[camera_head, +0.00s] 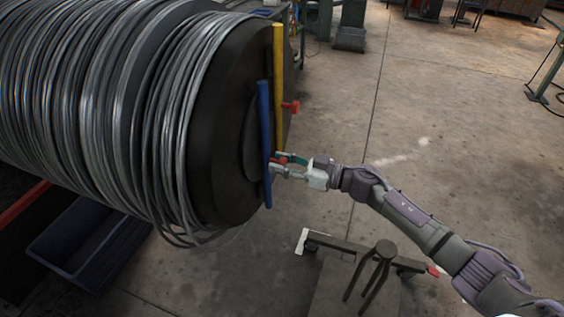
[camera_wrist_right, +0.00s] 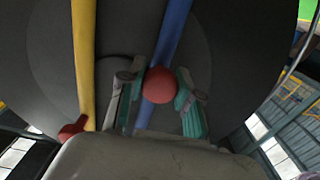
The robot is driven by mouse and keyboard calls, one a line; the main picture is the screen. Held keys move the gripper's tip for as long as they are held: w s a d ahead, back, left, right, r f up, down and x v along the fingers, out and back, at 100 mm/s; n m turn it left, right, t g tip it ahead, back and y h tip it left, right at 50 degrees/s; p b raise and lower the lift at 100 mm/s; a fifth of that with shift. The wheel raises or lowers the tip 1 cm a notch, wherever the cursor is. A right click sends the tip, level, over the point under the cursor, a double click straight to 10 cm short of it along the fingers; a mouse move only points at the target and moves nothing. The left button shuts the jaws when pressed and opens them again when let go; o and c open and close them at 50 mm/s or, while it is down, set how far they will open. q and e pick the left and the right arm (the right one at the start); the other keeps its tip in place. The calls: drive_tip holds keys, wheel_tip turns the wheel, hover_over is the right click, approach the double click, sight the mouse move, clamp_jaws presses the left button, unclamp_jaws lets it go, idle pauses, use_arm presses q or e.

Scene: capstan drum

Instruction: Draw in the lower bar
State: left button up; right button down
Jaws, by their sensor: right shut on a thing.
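The drum (camera_head: 232,110) has a dark round end face with two upright bars in the head view. The blue bar (camera_head: 264,130) sits nearer and lower, and the yellow bar (camera_head: 278,60) sits farther and higher. Each has a red knob. My right gripper (camera_head: 279,165) is shut on the blue bar's red knob (camera_wrist_right: 159,85), which sits between the fingers in the wrist view. The blue bar (camera_wrist_right: 170,38) runs up behind the knob there. The yellow bar's red knob (camera_head: 291,107) is free; it also shows in the wrist view (camera_wrist_right: 73,129). My left gripper is out of view.
Grey wire (camera_head: 105,100) is wound on the drum, with loose strands hanging below. A dark blue bin (camera_head: 85,245) stands on the floor under it. The concrete floor (camera_head: 450,120) to the right is mostly clear. Machinery stands at the back.

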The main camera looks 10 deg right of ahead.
drive_tip(key=shift+w+d+r, duration=0.1)
drive_tip(key=shift+w+r, duration=0.05)
drive_tip(key=shift+r, duration=0.35)
drive_tip(key=c, duration=0.9)
unclamp_jaws()
drive_tip(key=shift+o, duration=0.7)
drive_tip(key=shift+f, duration=0.2)
drive_tip(key=shift+f, duration=0.1)
drive_tip(key=v, duration=1.2)
